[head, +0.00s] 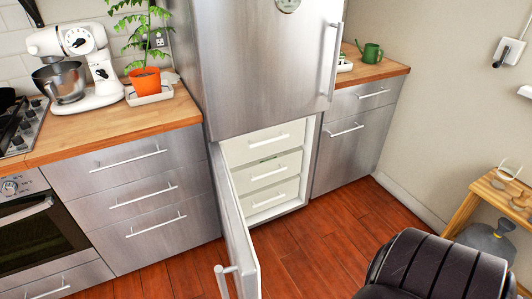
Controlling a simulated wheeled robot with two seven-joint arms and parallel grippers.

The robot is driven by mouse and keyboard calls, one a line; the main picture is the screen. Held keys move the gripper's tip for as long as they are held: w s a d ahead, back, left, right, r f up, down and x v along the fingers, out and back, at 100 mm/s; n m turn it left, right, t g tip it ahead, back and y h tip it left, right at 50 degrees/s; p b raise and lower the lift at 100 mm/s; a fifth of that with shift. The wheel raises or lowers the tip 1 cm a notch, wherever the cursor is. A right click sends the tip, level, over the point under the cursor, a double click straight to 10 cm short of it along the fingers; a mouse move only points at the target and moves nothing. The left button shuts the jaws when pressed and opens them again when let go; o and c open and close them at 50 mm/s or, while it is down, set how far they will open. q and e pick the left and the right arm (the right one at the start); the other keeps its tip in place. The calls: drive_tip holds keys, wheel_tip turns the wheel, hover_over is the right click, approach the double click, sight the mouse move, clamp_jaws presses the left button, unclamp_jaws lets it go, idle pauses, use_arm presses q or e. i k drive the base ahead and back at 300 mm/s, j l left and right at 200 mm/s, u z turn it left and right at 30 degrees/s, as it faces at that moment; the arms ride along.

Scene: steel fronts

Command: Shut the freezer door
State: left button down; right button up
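The freezer door (234,225) is the lower steel door of the tall fridge-freezer. It stands wide open, hinged at the left and swung out toward me, so I see it nearly edge-on. Its bar handle (224,279) is near the bottom edge of the head view. The open freezer compartment (306,150) shows white drawers (273,168), which sit inside the cabinet. The bottom end of the door is cut off by the picture edge. Neither of my grippers is in view.
The upper fridge door (262,70) is shut. Steel drawers (150,205) flank the left, a cabinet (350,150) the right. Red wooden floor (320,250) is clear before the freezer. A wooden stool (490,195) stands at right. A dark ribbed shape at bottom right is unclear.

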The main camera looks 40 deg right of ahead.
sight(245, 268)
drive_tip(key=i+j+z, duration=0.1)
drive_tip(key=z, duration=0.3)
drive_tip(key=i+j+z, duration=0.2)
drive_tip(key=z, duration=0.2)
drive_tip(key=i+j+z, duration=0.25)
drive_tip(key=z, duration=0.15)
drive_tip(key=i+j+z, duration=0.1)
drive_tip(key=j+z, duration=0.3)
drive_tip(key=l, duration=0.15)
